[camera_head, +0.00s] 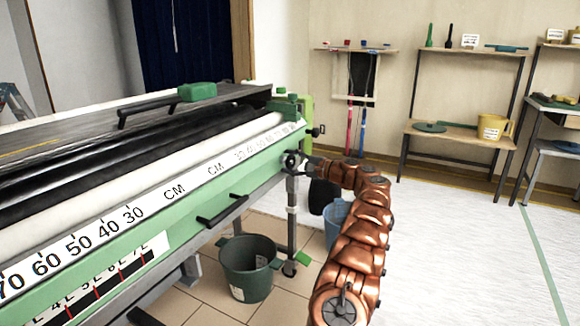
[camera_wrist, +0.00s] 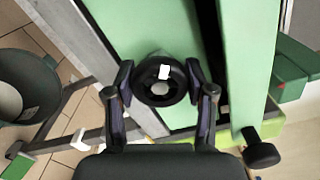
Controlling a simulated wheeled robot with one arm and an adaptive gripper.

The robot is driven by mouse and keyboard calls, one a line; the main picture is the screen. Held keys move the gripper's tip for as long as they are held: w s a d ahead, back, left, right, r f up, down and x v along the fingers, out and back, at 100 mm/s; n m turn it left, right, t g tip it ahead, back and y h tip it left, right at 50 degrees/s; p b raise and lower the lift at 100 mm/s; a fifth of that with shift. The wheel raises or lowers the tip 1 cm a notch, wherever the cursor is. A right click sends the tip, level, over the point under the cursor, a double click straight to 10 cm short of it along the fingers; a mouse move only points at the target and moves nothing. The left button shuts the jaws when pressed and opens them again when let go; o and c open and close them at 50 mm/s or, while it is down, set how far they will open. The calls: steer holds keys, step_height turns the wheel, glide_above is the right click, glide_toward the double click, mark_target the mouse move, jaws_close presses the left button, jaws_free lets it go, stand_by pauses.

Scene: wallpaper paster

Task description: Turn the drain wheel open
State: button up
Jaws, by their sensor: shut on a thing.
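The drain wheel is a small round black wheel (camera_wrist: 160,80) with a white mark on its hub, on the green end of the pasting machine (camera_head: 215,185). In the head view it is small and mostly hidden at the machine's right end, by my gripper (camera_head: 303,162). In the wrist view my gripper (camera_wrist: 160,84) has one finger on each side of the wheel, closed on its rim. My copper-coloured arm reaches to it from the lower right.
A dark green bucket (camera_head: 248,268) stands on the tiles under the machine, and a blue bucket (camera_head: 336,222) is behind my arm. A black knob (camera_wrist: 262,152) sticks out right of the wheel. Shelves (camera_head: 470,52) line the back wall. The white floor at right is clear.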

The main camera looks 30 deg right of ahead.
steer(key=n+b, duration=0.1)
steer(key=n, duration=0.2)
steer(key=n+b, duration=0.2)
steer(key=shift+f+n, duration=0.2)
steer(key=shift+n, duration=0.2)
steer(key=n+b, duration=0.1)
steer(key=n, duration=0.2)
steer(key=shift+a+b, duration=0.1)
steer(key=shift+b, duration=0.25)
steer(key=shift+r+n+b, duration=0.1)
steer(key=shift+n+b, duration=0.4)
steer(key=shift+n, duration=0.8)
steer(key=o, duration=1.2)
steer(key=shift+r, duration=0.1)
steer(key=v, duration=1.2)
